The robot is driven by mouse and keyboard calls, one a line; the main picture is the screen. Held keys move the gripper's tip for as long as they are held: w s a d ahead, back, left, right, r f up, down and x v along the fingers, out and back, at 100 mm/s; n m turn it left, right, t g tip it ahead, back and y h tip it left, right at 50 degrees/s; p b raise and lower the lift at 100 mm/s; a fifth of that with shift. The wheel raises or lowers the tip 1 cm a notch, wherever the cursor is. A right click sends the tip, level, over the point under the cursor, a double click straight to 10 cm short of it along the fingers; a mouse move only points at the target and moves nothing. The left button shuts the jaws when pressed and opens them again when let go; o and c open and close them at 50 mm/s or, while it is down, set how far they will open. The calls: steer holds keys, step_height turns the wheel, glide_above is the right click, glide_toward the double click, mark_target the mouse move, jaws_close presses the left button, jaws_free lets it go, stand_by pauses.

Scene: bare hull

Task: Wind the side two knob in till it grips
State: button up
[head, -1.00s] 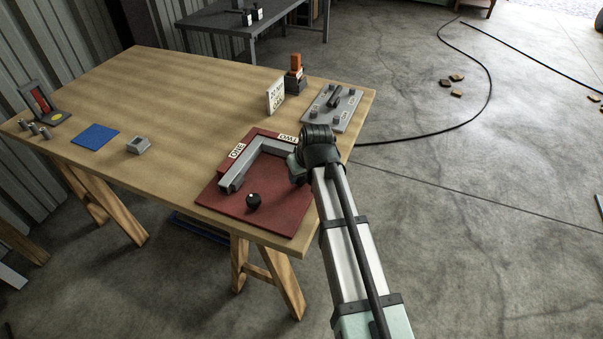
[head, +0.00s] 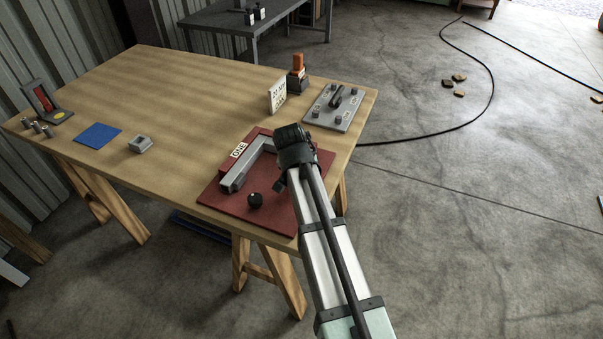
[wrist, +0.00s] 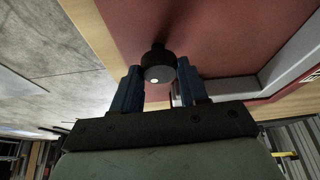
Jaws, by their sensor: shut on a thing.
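In the wrist view the two blue fingers of my gripper (wrist: 158,70) sit either side of a dark round knob (wrist: 160,73) with a white dot, shut on it. The knob stands over the red board (wrist: 220,30), near the board's edge. In the head view the red board (head: 225,203) carries a grey angled bar (head: 245,168) and an "ONE" label (head: 239,150). A black ball-shaped knob (head: 255,200) stands at its front. My wrist (head: 293,145) covers the "TWO" side, and the held knob is hidden there.
A grey plate (head: 335,108) with several pegs and a dark handle lies behind the board. A white sign (head: 277,95) and an orange-topped block (head: 298,72) stand nearby. A small grey block (head: 140,145) and blue mat (head: 97,135) lie left. The table's middle is clear.

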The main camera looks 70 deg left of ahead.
steer(key=shift+m, duration=0.3)
steer(key=o, duration=1.1)
steer(key=shift+c, duration=0.2)
steer(key=v, duration=1.3)
steer(key=shift+r, duration=0.35)
steer(key=shift+s, duration=0.15)
